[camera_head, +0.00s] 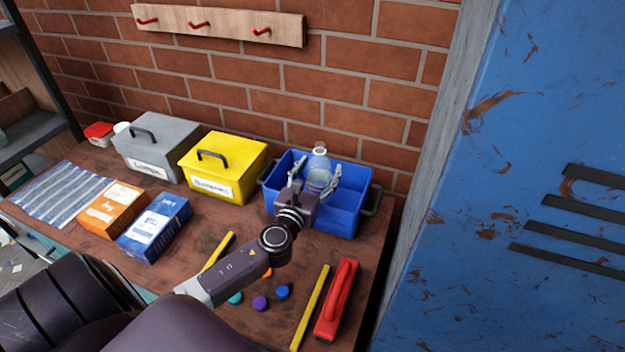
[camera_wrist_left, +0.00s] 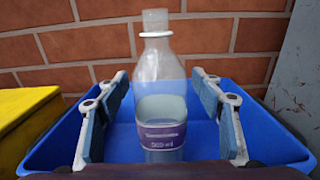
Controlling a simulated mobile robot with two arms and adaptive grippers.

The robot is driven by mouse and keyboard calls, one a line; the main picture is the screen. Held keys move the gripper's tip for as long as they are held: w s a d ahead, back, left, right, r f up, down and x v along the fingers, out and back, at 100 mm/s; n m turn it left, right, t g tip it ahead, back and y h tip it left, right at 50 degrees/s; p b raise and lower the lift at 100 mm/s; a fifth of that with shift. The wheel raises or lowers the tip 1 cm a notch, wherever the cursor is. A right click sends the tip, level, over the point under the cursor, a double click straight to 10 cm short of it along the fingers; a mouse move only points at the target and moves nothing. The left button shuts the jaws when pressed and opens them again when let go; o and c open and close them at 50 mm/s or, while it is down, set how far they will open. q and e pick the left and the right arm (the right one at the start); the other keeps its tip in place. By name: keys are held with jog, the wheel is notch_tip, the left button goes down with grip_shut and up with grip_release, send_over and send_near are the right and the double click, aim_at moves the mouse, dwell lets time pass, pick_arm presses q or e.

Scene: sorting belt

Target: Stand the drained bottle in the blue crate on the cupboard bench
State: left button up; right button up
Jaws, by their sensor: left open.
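The clear bottle (camera_head: 319,174) stands upright in the blue crate (camera_head: 346,215) on the wooden bench (camera_head: 200,222). In the left wrist view the bottle (camera_wrist_left: 158,85) has a white ring at its neck and a purple label, and the blue crate (camera_wrist_left: 262,140) surrounds it. My left gripper (camera_head: 314,180) is open around the bottle; in the wrist view a finger stands on each side with a gap to it. The bottle's base is hidden, so I cannot tell whether it touches the crate floor. My right gripper is not in view.
A yellow box (camera_head: 224,165) and a grey box (camera_head: 157,150) stand left of the crate. An orange carton (camera_head: 112,207) and a blue carton (camera_head: 155,225) lie nearer. A red tool (camera_head: 337,300) and coloured caps lie at the front. A blue locker (camera_head: 510,180) stands at the right.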

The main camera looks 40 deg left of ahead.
pick_arm(q)
jog(key=b+v, duration=0.1)
jog(key=v, duration=1.1)
jog(key=shift+b, duration=0.3)
